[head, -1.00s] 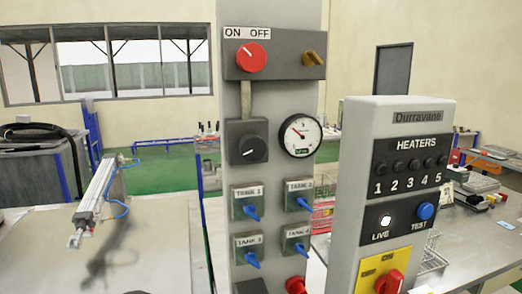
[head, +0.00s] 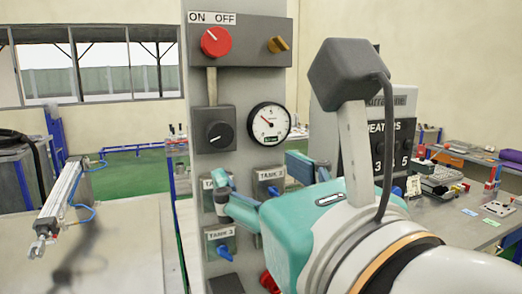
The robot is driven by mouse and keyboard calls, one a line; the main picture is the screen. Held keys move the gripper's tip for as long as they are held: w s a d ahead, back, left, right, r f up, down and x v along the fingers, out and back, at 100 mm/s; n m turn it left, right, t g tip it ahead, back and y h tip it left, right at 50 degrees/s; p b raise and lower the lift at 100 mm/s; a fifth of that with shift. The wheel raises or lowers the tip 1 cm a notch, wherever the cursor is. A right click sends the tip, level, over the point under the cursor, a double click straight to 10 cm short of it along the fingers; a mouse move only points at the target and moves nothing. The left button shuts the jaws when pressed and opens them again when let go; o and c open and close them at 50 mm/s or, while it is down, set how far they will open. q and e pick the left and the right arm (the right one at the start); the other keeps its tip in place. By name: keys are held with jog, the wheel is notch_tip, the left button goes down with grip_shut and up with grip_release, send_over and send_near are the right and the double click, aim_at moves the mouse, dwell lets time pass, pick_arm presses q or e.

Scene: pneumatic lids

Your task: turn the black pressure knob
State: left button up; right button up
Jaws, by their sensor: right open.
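The black pressure knob (head: 219,134) sits on a dark square block on the upper left of the grey panel, just left of the round white gauge (head: 269,124). The knob is in full view with a small light mark on its face. My right gripper (head: 260,178) is open and empty, with its teal fingers spread, below and to the right of the knob. It is apart from the knob and covers part of the tank valves. My left gripper is not in view.
Tank valves, such as the TANK 3 valve (head: 221,243), lie below. The heaters box (head: 399,102) stands behind my right arm. A pneumatic cylinder (head: 61,199) is at the left.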

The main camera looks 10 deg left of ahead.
aim_at(223, 135)
jog(key=p+x, duration=0.2)
jog(key=x, duration=1.4)
jog(key=shift+w+a+r+p, duration=0.1)
jog(key=shift+w+a+p, duration=0.15)
jog(key=shift+p, duration=0.15)
jog(key=c, duration=1.2)
jog(key=shift+o, duration=0.3)
jog(key=shift+d, duration=0.1)
jog(key=shift+s, duration=0.1)
jog(key=shift+r, duration=0.1)
